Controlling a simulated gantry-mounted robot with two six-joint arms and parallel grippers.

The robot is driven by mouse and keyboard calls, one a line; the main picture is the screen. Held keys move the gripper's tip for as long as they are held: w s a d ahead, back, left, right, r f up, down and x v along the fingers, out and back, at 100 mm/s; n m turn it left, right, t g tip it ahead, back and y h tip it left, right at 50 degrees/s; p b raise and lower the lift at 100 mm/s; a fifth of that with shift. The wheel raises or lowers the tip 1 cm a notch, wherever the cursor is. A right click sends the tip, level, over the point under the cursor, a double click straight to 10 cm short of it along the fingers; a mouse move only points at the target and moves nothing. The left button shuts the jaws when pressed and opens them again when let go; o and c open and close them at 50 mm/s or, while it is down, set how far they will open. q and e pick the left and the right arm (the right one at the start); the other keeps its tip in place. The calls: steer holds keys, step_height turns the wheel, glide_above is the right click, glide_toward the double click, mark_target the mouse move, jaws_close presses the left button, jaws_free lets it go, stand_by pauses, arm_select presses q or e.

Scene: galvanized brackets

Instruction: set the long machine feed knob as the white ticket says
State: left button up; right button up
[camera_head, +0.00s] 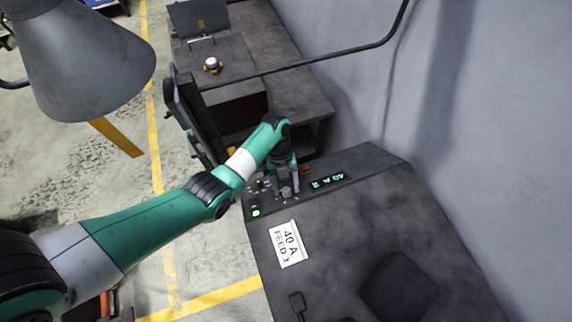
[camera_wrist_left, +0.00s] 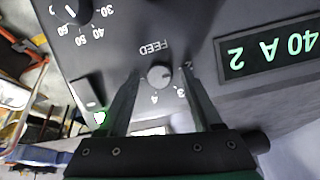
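The white ticket (camera_head: 288,243) lies on the machine's dark top and reads 40 A, FEED 3. The green display (camera_head: 328,181) reads 40 A 2; it also shows in the left wrist view (camera_wrist_left: 268,50). The round grey feed knob (camera_wrist_left: 160,76) sits below the upside-down word FEED, with small scale numbers around it. My left gripper (camera_head: 287,188) is low over the control panel. In the left wrist view its fingers (camera_wrist_left: 161,76) stand open on either side of the knob, with gaps. Which mark the knob points to is unclear. My right gripper is not in view.
A second dial (camera_wrist_left: 72,12) with numbers 30 to 60 is beside the feed knob. A rocker-like switch (camera_wrist_left: 87,92) and a green light (camera_wrist_left: 100,117) are near the left finger. A grey wall (camera_head: 490,110) stands at the right.

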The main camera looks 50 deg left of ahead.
arm_select(q)
jaws_close()
steer(key=shift+r, duration=0.1)
steer(key=shift+s+r+m+t+p, duration=0.1)
steer(key=shift+m+t+p, duration=0.2)
steer(key=shift+m+p, duration=0.95)
steer(key=shift+m+t+h+p, duration=0.35)
steer(key=shift+m+p, duration=0.45)
steer(key=shift+m, duration=0.35)
steer(key=shift+s+a+m+t+h, duration=0.1)
steer(key=shift+m+t+h, duration=0.15)
steer(key=shift+m, duration=0.95)
steer(key=shift+a+f+m+h, duration=0.15)
steer(key=shift+m+h, duration=0.1)
steer(key=shift+m, duration=0.65)
steer(key=shift+d+f+m+h, duration=0.1)
steer(key=shift+m+h, duration=0.15)
steer(key=shift+m, duration=0.65)
